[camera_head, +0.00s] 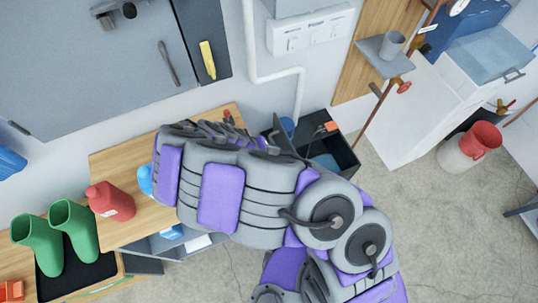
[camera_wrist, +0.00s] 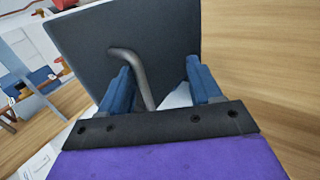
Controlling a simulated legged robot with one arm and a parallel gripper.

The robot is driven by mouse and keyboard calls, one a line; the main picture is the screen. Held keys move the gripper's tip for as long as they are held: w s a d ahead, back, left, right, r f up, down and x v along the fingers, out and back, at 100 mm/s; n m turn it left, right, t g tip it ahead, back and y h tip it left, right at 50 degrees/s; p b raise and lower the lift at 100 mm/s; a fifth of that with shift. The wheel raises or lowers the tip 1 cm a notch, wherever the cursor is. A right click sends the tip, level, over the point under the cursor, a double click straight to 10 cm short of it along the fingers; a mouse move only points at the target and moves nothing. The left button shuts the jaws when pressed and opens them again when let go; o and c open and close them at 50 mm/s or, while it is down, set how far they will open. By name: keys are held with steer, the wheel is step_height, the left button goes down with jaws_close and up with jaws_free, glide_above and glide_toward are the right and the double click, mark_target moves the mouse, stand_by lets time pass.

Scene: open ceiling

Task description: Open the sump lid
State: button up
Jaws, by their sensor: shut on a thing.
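In the wrist view a flat dark grey panel (camera_wrist: 165,45), which looks like the sump lid, stands just beyond my gripper (camera_wrist: 160,72). A bent metal handle (camera_wrist: 138,75) runs across its face. My two blue fingers sit either side of the handle, spaced apart, and their tips reach the panel. My gripper is shut on the lid by its handle; the exact contact is hard to see. In the head view my arm hides the gripper and the lid's handle. An open black box (camera_head: 345,150) with blue contents shows behind my arm; I cannot tell if the lid belongs to it.
A wooden bench (camera_head: 115,165) holds a red jug (camera_head: 110,201). Green boots (camera_head: 75,228) stand on a black tray at lower left. The concrete floor at right is mostly clear.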

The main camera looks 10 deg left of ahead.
steer(key=shift+a+f, duration=0.1)
steer(key=p+v, duration=0.2)
steer(key=v, duration=1.5)
steer(key=shift+w+a, duration=0.15)
steer(key=shift+a, duration=0.1)
steer(key=shift+d+r, duration=0.25)
steer(key=shift+d, duration=0.05)
steer(key=w+d+r+m+g, duration=0.1)
steer(key=d+r+m+g, duration=0.15)
steer(key=d+r, duration=0.6)
steer(key=w+d+r+m+g, duration=0.1)
steer(key=d+r+m, duration=0.3)
steer(key=d, duration=0.7)
steer(key=s+d+r+y, duration=0.2)
steer(key=s+d, duration=0.1)
steer(key=s, duration=0.3)
steer(key=s+d+r+g+y, duration=0.1)
steer(key=s+d+r, duration=0.1)
steer(key=s, duration=0.4)
steer(key=s+d+r+g+y, duration=0.1)
steer(key=s+d+r+y, duration=0.1)
steer(key=s+d, duration=0.2)
steer(key=shift+s+d+y, duration=0.15)
steer(key=shift+s+d, duration=0.05)
steer(key=shift+s, duration=0.5)
steer(key=shift+s+d+y, duration=0.15)
steer(key=shift+s+d, duration=0.05)
steer(key=shift+s, duration=0.45)
